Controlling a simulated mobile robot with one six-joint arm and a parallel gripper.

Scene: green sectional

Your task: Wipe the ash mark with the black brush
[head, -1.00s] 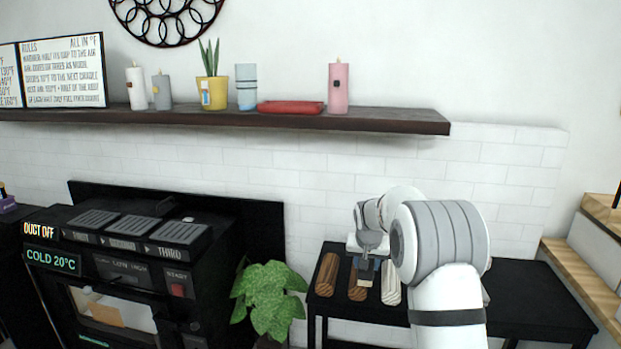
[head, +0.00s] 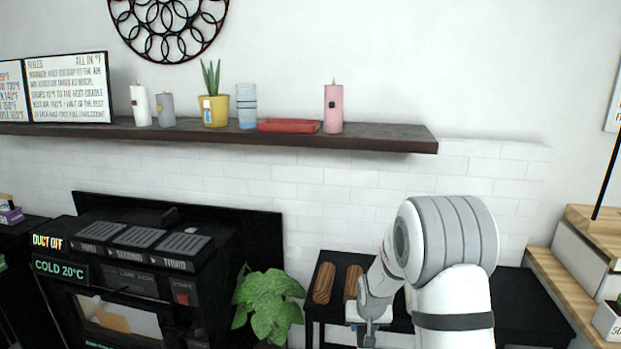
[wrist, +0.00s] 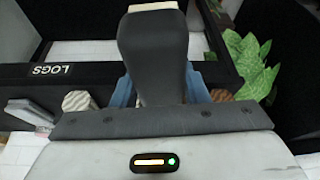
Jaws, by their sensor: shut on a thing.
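In the wrist view, the black brush (wrist: 152,60) stands between the blue fingers of my gripper (wrist: 158,92), which is shut on it. The brush is dark and rounded, with a pale beige far end at the top of the picture. In the head view, my gripper (head: 367,338) is at the bottom edge, in front of the black log table, and its fingertips and the brush are cut off or hidden. I cannot make out an ash mark in either view.
Brown logs (head: 324,283) lie on the black table (head: 313,308), beside a leafy plant (head: 270,303). A black stove (head: 125,265) stands to the left. A dark shelf (head: 200,132) with candles runs above. Wooden steps (head: 570,285) are at the right.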

